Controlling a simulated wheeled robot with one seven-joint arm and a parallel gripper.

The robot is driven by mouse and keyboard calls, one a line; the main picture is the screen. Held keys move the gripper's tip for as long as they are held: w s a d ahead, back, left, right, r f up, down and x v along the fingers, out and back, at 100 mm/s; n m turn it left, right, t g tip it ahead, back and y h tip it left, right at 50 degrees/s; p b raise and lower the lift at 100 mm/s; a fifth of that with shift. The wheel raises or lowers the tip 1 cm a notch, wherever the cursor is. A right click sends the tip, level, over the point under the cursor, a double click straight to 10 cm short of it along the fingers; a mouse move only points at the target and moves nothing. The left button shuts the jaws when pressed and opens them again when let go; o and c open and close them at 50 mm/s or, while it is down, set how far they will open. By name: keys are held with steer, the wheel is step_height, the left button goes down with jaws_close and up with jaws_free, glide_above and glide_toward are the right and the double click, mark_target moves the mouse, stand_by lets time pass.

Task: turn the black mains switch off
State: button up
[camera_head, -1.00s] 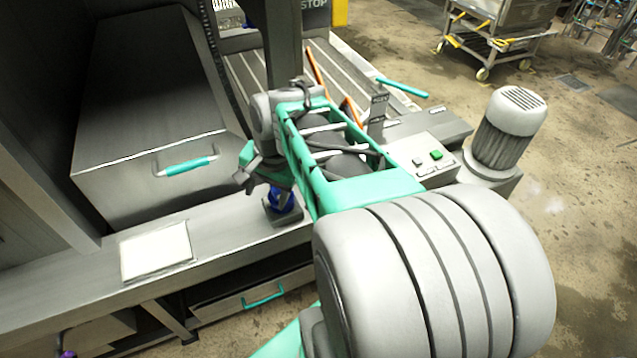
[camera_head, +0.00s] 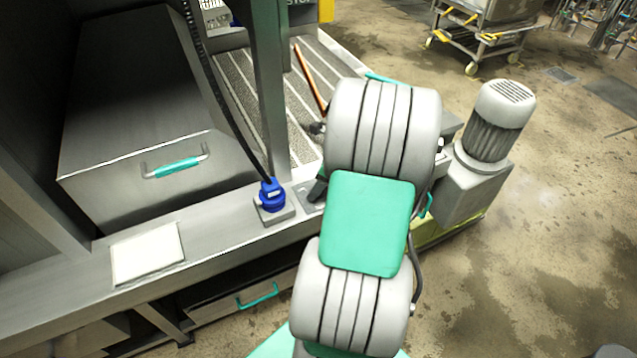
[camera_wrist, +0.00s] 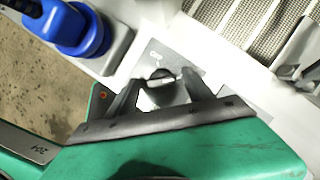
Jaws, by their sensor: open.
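The black mains switch (camera_wrist: 162,73) shows in the wrist view as a small dark knob on a grey plate with pale markings, partly hidden by my gripper. My gripper (camera_wrist: 166,84) is open, with its two dark fingers on either side of the knob, close to the plate. I cannot tell whether the fingers touch it. In the head view my arm hides most of the gripper; the switch's grey plate (camera_head: 305,191) shows at its left, with a dark part over it. The knob's exact angle is unclear.
A blue plug (camera_head: 272,195) with a black cable stands just left of the plate; it also shows in the wrist view (camera_wrist: 78,28). A grey post (camera_head: 268,100) rises behind it. A slatted conveyor (camera_head: 262,95) and a grey motor (camera_head: 493,120) lie beyond.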

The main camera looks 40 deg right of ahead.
steer(key=shift+c, duration=0.3)
jaws_close()
stand_by(0.4)
